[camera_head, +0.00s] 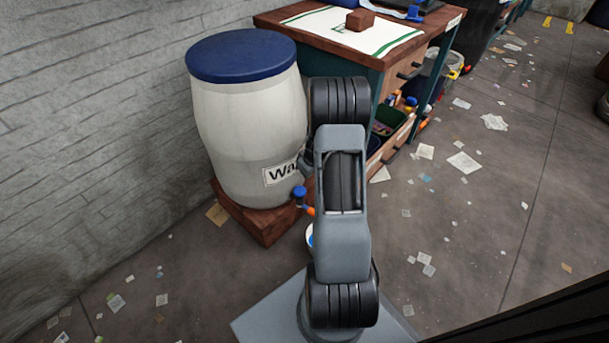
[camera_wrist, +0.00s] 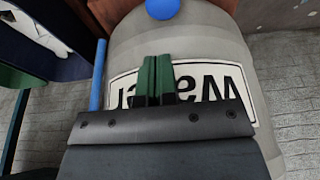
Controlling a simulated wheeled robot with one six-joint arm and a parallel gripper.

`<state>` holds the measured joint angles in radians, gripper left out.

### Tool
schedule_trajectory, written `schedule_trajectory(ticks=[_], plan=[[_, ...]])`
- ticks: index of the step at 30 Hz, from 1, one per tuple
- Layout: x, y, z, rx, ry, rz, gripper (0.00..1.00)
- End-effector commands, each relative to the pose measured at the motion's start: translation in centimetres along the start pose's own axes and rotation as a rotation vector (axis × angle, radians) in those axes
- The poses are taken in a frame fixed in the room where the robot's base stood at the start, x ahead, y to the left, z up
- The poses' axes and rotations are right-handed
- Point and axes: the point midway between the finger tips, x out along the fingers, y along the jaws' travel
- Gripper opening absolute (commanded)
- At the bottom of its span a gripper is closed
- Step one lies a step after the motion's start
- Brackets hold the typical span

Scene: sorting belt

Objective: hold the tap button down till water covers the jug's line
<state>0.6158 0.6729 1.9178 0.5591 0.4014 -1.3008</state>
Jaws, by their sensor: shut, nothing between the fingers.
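The water barrel (camera_head: 240,125) is off-white with a blue lid and a "Water" label, which shows upside down in the wrist view (camera_wrist: 205,75). Its tap has a round blue button (camera_head: 299,191) with orange below it; the button also shows at the top edge of the wrist view (camera_wrist: 162,8). My gripper (camera_wrist: 156,62) is shut and empty, its green fingertips in front of the label, apart from the button. A white and blue thing (camera_head: 310,236), perhaps the jug, is mostly hidden behind my arm. Its line and water level cannot be seen.
The barrel stands on a brown block (camera_head: 262,232) by the grey wall. A workbench (camera_head: 375,50) with a drawer and shelf stands behind my arm. A thin blue bar (camera_wrist: 97,75) is left of my fingers in the wrist view. Papers litter the otherwise open floor at right.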

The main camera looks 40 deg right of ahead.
Motion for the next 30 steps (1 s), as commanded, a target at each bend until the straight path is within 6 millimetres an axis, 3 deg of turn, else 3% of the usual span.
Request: schedule_trajectory(ticks=[7, 28, 30], plan=[[-1.6, 0.0, 0.0, 0.002, 0.000, 0.000, 0.00], [-1.7, 0.0, 0.0, 0.001, 0.000, 0.000, 0.00], [-3.5, -0.6, -0.9, -0.002, 0.004, -0.001, 0.00]])
